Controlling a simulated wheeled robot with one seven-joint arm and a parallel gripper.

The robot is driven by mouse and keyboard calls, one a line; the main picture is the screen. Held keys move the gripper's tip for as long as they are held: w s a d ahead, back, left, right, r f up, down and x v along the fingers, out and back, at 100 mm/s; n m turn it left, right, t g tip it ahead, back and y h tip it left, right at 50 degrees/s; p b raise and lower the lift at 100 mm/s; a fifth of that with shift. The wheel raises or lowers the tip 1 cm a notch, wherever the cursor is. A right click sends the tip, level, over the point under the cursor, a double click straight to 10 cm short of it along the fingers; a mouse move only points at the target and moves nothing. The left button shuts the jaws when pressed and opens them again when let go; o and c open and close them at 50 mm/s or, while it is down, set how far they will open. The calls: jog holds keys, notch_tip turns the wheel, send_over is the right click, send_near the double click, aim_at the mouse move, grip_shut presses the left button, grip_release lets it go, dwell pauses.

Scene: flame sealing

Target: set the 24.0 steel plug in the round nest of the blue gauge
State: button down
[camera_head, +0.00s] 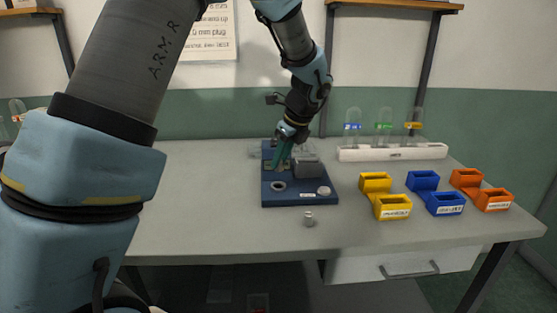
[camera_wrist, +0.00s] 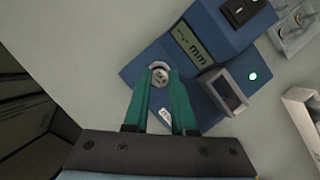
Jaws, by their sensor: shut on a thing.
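The blue gauge (camera_head: 268,198) lies on the bench, and its body with an "mm" display also fills the middle of the wrist view (camera_wrist: 207,32). Its round nest (camera_head: 278,186) shows as a pale ring with a dark middle at the front left. My gripper (camera_head: 273,168) points down over the gauge's left part, above the ring. In the wrist view its teal fingers are shut on a round steel plug (camera_wrist: 160,76) at their tips. The plug appears over the nest area; I cannot tell whether it touches. No size mark is readable on it.
Another small steel plug (camera_head: 308,219) stands on the bench before the gauge. A pale disc (camera_head: 324,190) sits at the gauge's front right. A white tube rack (camera_head: 392,153) stands behind; yellow (camera_head: 392,207), blue (camera_head: 446,204) and orange (camera_head: 493,200) bins stand right. The bench left is clear.

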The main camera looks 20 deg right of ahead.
aim_at(282, 170)
jog(key=shift+w+f+b, duration=0.1)
jog(key=shift+f+b, duration=0.3)
notch_tip(282, 170, down, 4)
jog(key=b, duration=0.3)
jog(key=shift+r+b, duration=0.15)
jog(key=shift+b, duration=0.25)
jog(key=shift+f, duration=0.5)
jog(key=c, duration=0.7)
grip_release()
jog(key=shift+o, duration=0.2)
jog(key=b+v, duration=0.1)
jog(key=v, duration=0.9)
jog(key=shift+s+r, duration=0.25)
jog(key=shift+r, duration=0.1)
